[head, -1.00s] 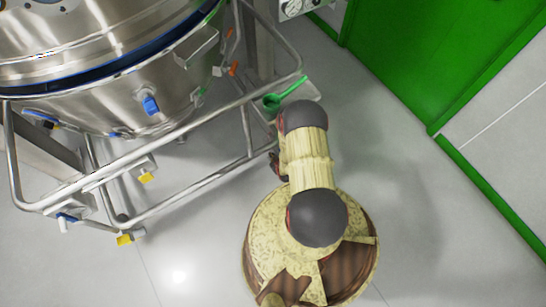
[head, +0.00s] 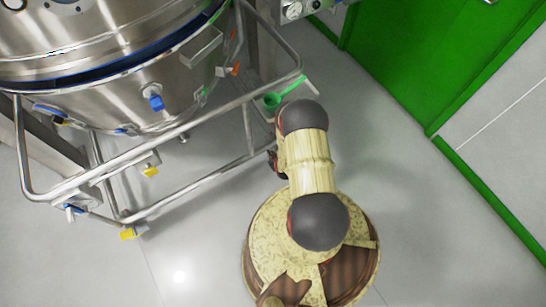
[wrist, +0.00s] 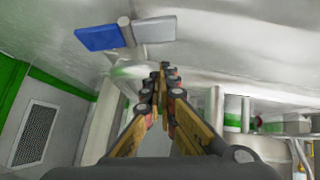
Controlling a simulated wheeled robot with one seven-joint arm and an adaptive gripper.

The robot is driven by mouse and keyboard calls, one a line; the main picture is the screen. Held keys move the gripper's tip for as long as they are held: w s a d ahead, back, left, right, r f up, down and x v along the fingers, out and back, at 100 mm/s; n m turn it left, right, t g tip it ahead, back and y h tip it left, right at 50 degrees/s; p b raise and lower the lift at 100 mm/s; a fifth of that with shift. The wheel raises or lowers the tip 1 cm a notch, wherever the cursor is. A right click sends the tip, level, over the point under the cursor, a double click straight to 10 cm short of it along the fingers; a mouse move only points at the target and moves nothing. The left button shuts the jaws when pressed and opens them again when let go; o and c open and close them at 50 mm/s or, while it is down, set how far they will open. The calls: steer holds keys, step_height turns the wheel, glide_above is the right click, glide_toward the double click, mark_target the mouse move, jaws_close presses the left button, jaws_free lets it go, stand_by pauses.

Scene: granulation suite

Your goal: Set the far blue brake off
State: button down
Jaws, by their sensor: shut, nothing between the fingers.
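In the wrist view a flat blue pedal (wrist: 98,38) and a pale grey pedal (wrist: 155,30) sit either side of a short stem. I cannot tell whether this is the far blue brake. My gripper (wrist: 163,68) is shut and empty, its fingertips just below this pair; contact cannot be made out. In the head view my gripper is mostly hidden beneath my arm, near the vessel frame's right side. That view also shows a small blue part (head: 74,209) low on the frame at the left, near a yellow pedal (head: 128,233).
The steel vessel (head: 110,110) has a blue valve handle (head: 155,102) on its side. Its tubular frame (head: 190,188) runs left of my arm. A green handle (head: 273,99) lies close above my arm. Grey floor (head: 420,230) is clear to the right, before a green door (head: 430,60).

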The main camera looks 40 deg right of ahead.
steer(key=p+v, duration=0.3)
steer(key=v, duration=0.5)
steer(key=shift+a, duration=0.35)
steer(key=shift+s+f, duration=0.1)
